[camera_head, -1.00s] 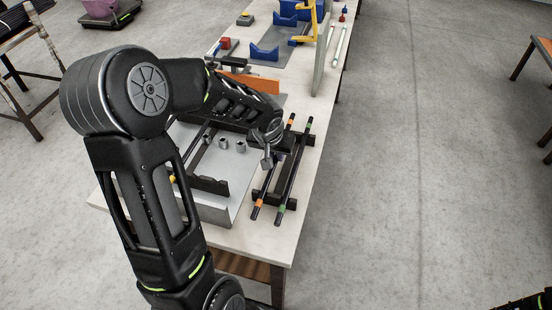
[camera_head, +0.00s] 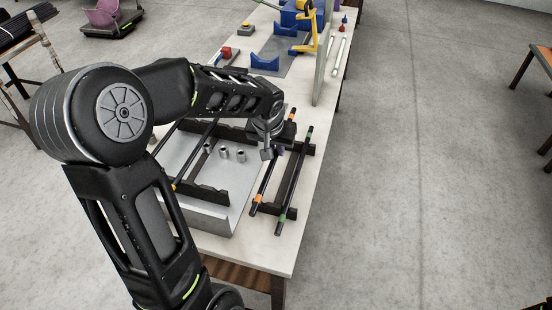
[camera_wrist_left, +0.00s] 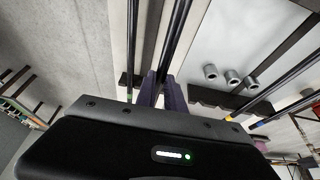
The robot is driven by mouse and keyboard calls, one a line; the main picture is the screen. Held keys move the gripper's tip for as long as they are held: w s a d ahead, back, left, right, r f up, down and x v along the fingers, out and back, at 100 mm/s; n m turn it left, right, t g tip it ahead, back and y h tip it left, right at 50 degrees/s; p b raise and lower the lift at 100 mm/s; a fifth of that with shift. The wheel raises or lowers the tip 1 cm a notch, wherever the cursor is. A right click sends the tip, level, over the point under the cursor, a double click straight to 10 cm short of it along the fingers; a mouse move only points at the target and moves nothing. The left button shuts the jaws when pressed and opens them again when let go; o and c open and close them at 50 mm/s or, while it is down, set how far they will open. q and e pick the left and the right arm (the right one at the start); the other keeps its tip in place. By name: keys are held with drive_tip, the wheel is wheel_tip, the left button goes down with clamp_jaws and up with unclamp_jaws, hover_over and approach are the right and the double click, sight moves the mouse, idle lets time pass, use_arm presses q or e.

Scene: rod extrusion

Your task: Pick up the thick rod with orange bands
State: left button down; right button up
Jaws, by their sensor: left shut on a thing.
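The dark rod with orange bands (camera_head: 264,183) lies lengthwise on the black rack at the front right of the table. In the left wrist view my fingers (camera_wrist_left: 162,92) close around the dark rod (camera_wrist_left: 178,42). I cannot tell whether the rod is clear of the rack. A parallel rod with green bands (camera_head: 293,185) lies just to its right. My right gripper is not in view.
A grey tray (camera_head: 205,213) stands left of the rack, with several small metal cylinders (camera_head: 224,154) and black supports. Another dark rod (camera_head: 194,158) lies across the tray's supports. Blue holders (camera_head: 264,63) and an upright panel (camera_head: 323,70) stand farther back.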

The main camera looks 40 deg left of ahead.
sight(276, 153)
use_arm(q)
wheel_tip(276, 153, up, 4)
drive_tip(key=shift+f, duration=0.1)
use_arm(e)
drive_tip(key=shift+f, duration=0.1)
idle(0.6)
